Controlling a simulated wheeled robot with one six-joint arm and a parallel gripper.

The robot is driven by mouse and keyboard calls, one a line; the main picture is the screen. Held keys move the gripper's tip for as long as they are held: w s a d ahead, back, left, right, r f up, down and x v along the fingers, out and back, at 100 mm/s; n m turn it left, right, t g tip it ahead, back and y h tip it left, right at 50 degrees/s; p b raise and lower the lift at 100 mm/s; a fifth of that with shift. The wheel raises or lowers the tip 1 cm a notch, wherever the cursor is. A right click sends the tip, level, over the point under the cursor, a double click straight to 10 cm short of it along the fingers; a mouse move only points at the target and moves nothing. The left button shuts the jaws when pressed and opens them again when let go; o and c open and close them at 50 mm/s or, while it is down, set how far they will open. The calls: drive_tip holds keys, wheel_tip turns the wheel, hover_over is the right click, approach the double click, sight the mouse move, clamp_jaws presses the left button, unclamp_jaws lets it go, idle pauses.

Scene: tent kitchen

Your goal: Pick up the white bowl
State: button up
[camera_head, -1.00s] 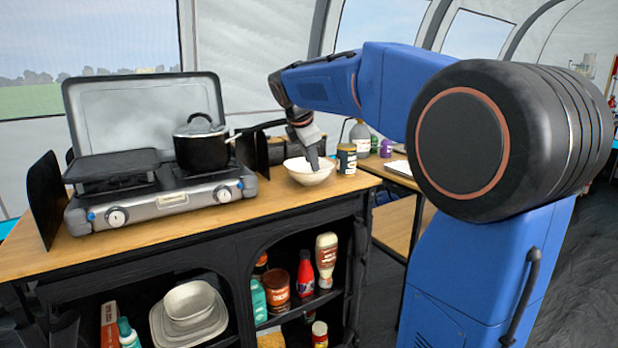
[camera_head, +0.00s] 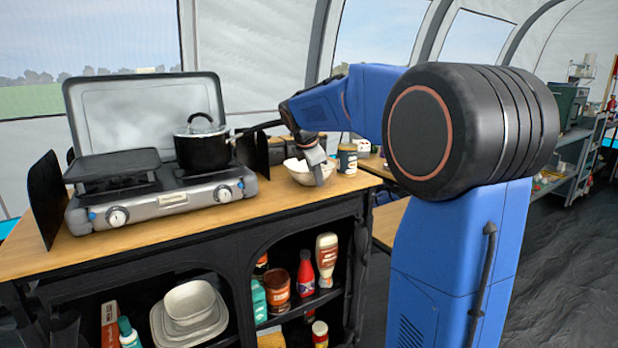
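The white bowl (camera_head: 299,174) stands upright on the right end of the wooden counter (camera_head: 200,227), to the right of the stove. My gripper (camera_head: 319,176) is at the bowl's right side, with its fingers pointing down and overlapping the rim in the picture. Part of the bowl's right side is hidden behind the gripper. I cannot tell whether the fingers touch the bowl or whether one is inside it. The finger gap does not show clearly.
A grey camping stove (camera_head: 165,195) with a black pot (camera_head: 202,148) stands to the left. A small can (camera_head: 347,159) stands close to the gripper's right. White bowls and plates (camera_head: 190,305) and several bottles are on the shelves below. The counter's front edge is near the bowl.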

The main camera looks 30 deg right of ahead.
drive_tip(key=shift+c, duration=0.4)
clamp_jaws()
drive_tip(key=shift+r, duration=0.1)
